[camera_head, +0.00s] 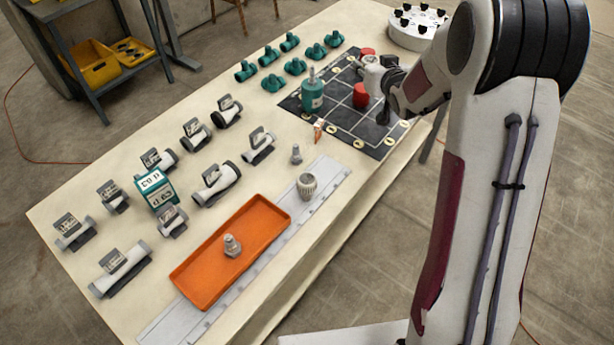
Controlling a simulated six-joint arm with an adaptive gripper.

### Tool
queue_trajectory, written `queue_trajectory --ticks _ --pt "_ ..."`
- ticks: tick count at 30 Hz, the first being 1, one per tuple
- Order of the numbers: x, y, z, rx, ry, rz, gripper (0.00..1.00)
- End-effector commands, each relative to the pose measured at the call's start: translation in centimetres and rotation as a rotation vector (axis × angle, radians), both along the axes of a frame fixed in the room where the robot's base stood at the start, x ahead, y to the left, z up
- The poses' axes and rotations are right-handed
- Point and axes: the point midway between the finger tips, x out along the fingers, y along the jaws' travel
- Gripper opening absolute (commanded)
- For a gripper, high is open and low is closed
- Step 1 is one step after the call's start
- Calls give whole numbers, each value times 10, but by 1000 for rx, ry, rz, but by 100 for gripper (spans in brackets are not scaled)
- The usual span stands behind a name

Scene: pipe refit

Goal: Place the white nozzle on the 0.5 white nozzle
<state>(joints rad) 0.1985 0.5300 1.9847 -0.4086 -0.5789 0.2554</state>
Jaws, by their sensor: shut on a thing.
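My gripper (384,112) is low over the right part of the dark grid mat, just right of a red cylinder. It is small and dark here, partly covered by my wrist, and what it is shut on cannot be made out. A grey-white nozzle-like piece (232,245) stands upright in the orange tray. A similar small piece (296,154) stands on the bare table. White pipe pieces (217,182) lie in holders with tags whose print is too small to read.
The orange tray (274,208) lies front left of the dark mat (338,119). On the mat stand a teal bottle (312,97) and red cylinders (361,95). Several teal fittings (295,66) are behind. A teal-white box (156,188) stands left. A round white holder (405,40) is at the back.

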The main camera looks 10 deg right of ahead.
Motion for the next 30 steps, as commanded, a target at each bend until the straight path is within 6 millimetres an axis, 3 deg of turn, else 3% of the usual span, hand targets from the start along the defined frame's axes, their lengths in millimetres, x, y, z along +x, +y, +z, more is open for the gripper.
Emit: queue_trajectory --ticks 17,30 --pt "-18 25 34 -1 -2 191 14" --pt "-47 61 50 0 -1 402 14"
